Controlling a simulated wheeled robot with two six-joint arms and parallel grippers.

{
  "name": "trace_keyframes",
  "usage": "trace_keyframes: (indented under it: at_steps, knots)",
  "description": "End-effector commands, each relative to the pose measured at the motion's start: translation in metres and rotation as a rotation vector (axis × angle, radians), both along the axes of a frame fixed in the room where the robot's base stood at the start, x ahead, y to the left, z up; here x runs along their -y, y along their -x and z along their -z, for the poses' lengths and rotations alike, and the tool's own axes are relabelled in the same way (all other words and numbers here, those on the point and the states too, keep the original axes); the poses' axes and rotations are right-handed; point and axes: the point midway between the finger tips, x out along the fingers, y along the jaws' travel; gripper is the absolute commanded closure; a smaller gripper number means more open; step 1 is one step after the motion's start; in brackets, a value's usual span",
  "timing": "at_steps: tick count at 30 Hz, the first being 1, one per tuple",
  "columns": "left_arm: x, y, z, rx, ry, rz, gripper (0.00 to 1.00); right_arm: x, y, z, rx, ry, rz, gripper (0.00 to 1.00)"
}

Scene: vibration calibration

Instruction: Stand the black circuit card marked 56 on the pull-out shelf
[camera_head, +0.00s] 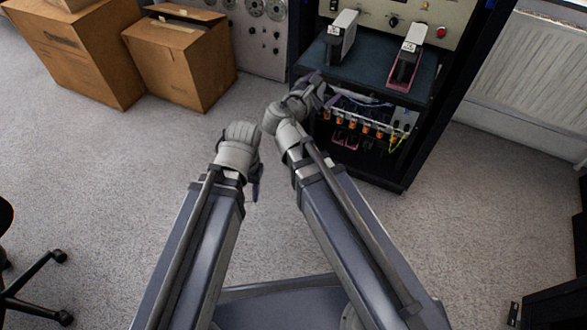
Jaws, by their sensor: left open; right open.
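The pull-out shelf (375,75), a dark blue-green surface, sticks out of the black rack. A dark upright card-like object with a pale label (342,35) stands at its back left. A second dark upright piece with a white label and pink-red edges (407,62) stands at its right. The labels are too small to read, so I cannot tell which is card 56. My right gripper (318,90) is open at the shelf's front left corner; its fingers are partly hidden by its wrist. My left gripper (256,183) is open over the carpet, left of the rack and apart from the shelf.
Below the shelf is an open bay with orange connectors and cables (370,130). Cardboard boxes (185,60) stand at the upper left beside a grey panel with dials (265,40). A radiator (525,75) is at the right.

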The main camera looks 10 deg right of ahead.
Motion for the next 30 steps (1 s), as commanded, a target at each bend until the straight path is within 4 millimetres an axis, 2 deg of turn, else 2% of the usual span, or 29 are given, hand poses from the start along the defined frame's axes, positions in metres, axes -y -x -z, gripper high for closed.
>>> trace_keyframes:
  at_steps: [3,6,10,12,15,18,22,30]
  knots:
    - [0.0,0.0,0.0,0.0,0.0,0.0,0.5,-0.006,0.043,0.058,0.048,-0.462,0.251,0.1]
    - [0.0,0.0,0.0,0.0,0.0,0.0,0.5,-0.026,0.084,0.102,0.063,-0.8,0.514,0.1]
    - [0.0,0.0,0.0,0.0,0.0,0.0,0.5,-0.063,0.135,0.139,0.048,-1.1,0.86,0.1]
    - [0.0,0.0,0.0,0.0,0.0,0.0,0.5,-0.082,0.158,0.15,0.031,-1.195,1.021,0.1]
    - [0.0,0.0,0.0,0.0,0.0,0.0,0.5,-0.103,0.183,0.157,0.007,-1.273,1.198,0.1]
    - [0.0,0.0,0.0,0.0,0.0,0.0,0.5,-0.115,0.197,0.159,-0.011,-1.307,1.304,0.1]
    - [0.0,0.0,0.0,0.0,0.0,0.0,0.5,-0.121,0.203,0.16,-0.016,-1.32,1.352,0.1]
    - [0.0,0.0,0.0,0.0,0.0,0.0,0.5,-0.121,0.202,0.16,-0.016,-1.321,1.35,0.1]
